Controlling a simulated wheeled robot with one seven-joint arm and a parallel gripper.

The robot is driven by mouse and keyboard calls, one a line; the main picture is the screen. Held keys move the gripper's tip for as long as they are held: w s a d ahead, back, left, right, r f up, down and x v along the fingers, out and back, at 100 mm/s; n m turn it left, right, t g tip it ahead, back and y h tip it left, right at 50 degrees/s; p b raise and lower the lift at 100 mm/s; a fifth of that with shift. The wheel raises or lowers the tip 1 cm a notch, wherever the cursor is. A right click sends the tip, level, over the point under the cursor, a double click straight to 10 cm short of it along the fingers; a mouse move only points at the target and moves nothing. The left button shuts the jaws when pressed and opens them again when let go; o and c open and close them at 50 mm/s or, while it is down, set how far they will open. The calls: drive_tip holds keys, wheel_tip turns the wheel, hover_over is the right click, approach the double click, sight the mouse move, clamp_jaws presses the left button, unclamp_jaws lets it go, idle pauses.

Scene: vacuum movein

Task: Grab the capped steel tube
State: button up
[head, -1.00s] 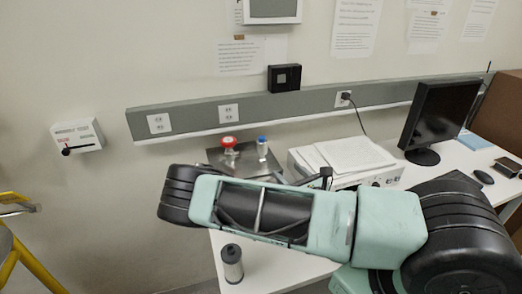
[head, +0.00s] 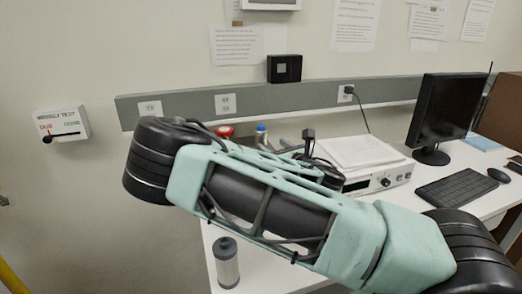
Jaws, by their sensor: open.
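A grey metallic-looking cylinder with a dark cap (head: 226,262) stands upright near the front left edge of the white table, below my arm in the picture. It fits the capped steel tube. A small bottle with a blue cap (head: 261,134) stands further back, its lower part hidden by my arm. My teal and black arm crosses the middle of the head view, between the camera and the back of the table. My gripper's fingers cannot be made out; the arm's far end is behind its nearer links.
A red-topped item (head: 225,131) shows behind my arm. A white instrument (head: 375,178) with papers on top stands at the back. A monitor (head: 444,112), keyboard (head: 457,191) and mouse (head: 499,175) are at the right. A wall box (head: 62,124) hangs at the left.

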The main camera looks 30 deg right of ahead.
sight(264, 137)
drive_tip(key=shift+w+f+b, duration=0.15)
drive_tip(key=shift+f+b, duration=0.05)
drive_tip(key=shift+b, duration=0.1)
drive_tip(key=shift+w+d+r+p, duration=0.1)
drive_tip(key=shift+w+r+p, duration=0.25)
drive_tip(key=shift+w+p, duration=0.35)
drive_tip(key=shift+w, duration=0.5)
drive_tip(key=w+p, duration=0.3)
drive_tip(key=w, duration=0.1)
drive_tip(key=shift+w+d+r, duration=0.1)
drive_tip(key=shift+r, duration=0.15)
drive_tip(key=shift+w+f, duration=0.15)
drive_tip(key=shift+w, duration=0.3)
drive_tip(key=c, duration=1.1)
